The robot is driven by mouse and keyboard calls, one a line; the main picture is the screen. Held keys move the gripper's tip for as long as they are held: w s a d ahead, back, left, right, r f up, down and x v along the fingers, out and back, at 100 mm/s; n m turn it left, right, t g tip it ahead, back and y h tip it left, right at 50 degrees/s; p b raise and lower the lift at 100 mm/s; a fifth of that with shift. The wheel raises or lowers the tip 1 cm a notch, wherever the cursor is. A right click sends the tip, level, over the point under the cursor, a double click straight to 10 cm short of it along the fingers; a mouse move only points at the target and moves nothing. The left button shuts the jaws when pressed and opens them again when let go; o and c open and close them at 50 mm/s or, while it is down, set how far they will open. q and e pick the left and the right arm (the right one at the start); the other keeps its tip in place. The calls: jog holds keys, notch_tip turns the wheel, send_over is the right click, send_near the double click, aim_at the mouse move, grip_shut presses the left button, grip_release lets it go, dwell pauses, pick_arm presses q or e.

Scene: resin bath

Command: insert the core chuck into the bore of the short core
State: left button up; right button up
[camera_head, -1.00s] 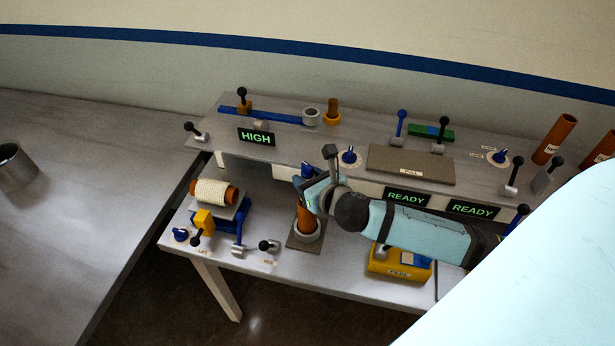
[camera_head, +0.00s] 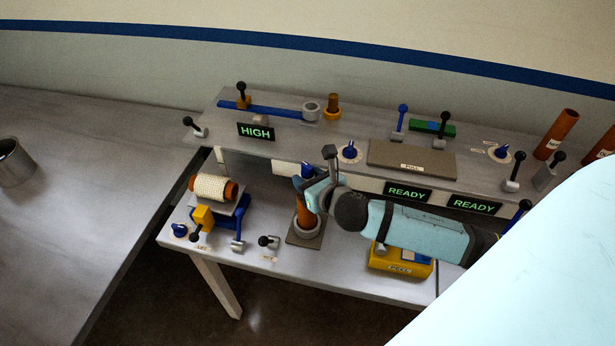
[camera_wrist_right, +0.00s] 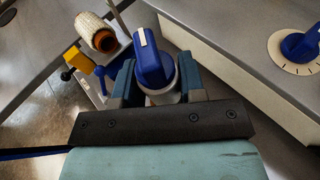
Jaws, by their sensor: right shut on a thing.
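The short core (camera_head: 306,218) is an orange-brown tube standing upright in a grey ring on a dark square pad, on the lower bench. My right gripper (camera_head: 304,190) is at its top end, coming in from the right. In the right wrist view the gripper (camera_wrist_right: 158,88) is shut on the core chuck (camera_wrist_right: 152,62), a blue piece with a white stripe and a pale grey collar below. The gripper hides the core's upper rim and bore, so I cannot tell whether the chuck is in the bore. My left gripper is not in view.
A cream roll (camera_head: 211,188) on a blue stand and a yellow lever block (camera_head: 203,217) are left of the core. A yellow box (camera_head: 400,267) is to the right. The raised shelf (camera_head: 288,145) behind carries knobs, levers and a HIGH display (camera_head: 256,132).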

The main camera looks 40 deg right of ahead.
jog(key=shift+f+b, duration=0.5)
jog(key=shift+f, duration=0.5)
jog(key=shift+f+b, duration=0.4)
jog(key=shift+f, duration=0.35)
jog(key=o, duration=1.1)
jog(key=shift+o, duration=0.2)
jog(key=b+v, duration=0.2)
jog(key=v, duration=1.2)
jog(key=shift+w, duration=0.1)
